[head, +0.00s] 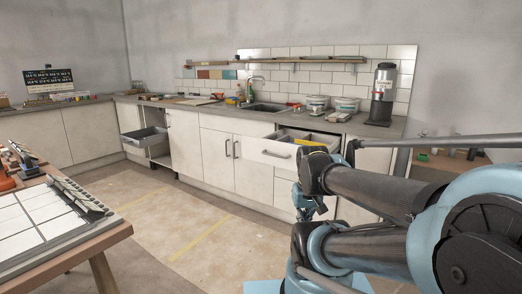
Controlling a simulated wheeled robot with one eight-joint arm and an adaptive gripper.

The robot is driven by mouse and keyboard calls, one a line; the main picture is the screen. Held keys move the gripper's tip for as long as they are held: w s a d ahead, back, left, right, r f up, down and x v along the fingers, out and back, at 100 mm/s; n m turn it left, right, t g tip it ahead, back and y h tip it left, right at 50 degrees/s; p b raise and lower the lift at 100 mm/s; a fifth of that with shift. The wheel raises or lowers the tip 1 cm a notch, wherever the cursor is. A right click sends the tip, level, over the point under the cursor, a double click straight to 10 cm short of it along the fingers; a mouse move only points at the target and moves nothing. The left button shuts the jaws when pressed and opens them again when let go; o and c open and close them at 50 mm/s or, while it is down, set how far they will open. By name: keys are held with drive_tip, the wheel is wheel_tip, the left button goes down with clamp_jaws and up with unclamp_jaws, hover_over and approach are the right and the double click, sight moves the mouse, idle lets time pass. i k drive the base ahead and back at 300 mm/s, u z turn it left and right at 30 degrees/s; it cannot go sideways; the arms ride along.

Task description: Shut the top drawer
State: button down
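The top drawer (262,148) is pulled open under the counter, right of the sink. Its white front has a dark bar handle (277,155). Its grey inside shows, with something yellow (309,143) in it. My folded arm fills the lower right and stands in front of the cabinet just right of the drawer. No contact between my arm and the drawer can be seen.
A grey bin drawer (150,143) stands pulled out at the left. A workbench with white tiles (42,222) is at the left front. The counter (230,112) holds a sink, buckets and a grey dispenser (383,92). The floor (190,225) between is clear.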

sight(276, 153)
drive_tip(key=z, duration=0.1)
drive_tip(key=i, duration=1)
drive_tip(key=u, duration=0.05)
